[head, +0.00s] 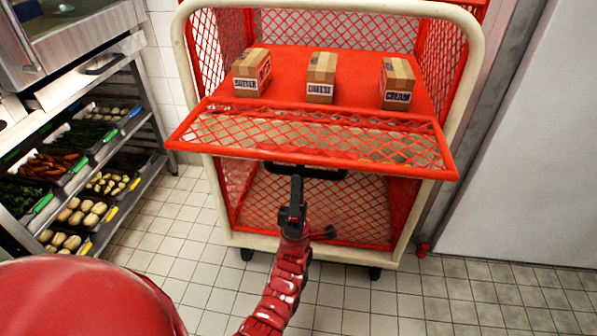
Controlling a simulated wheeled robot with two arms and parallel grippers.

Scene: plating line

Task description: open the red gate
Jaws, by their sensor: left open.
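The red gate (310,135) is a mesh flap on the front of a red mesh cart with a cream frame. It tilts outward, its lower edge swung toward me. A black handle (325,173) shows just under the gate's lower edge. My left gripper (296,186) is open, its fingertips at the handle from below. Whether they touch it cannot be told, as the tips are small and dark against it. My right gripper is not in view.
Small boxes labelled butter (251,73), cheese (321,78) and cream (397,84) stand on the cart's red upper shelf. A metal rack (158,165) with vegetable trays stands at left. A grey wall panel (530,150) is at right. The tiled floor in front is clear.

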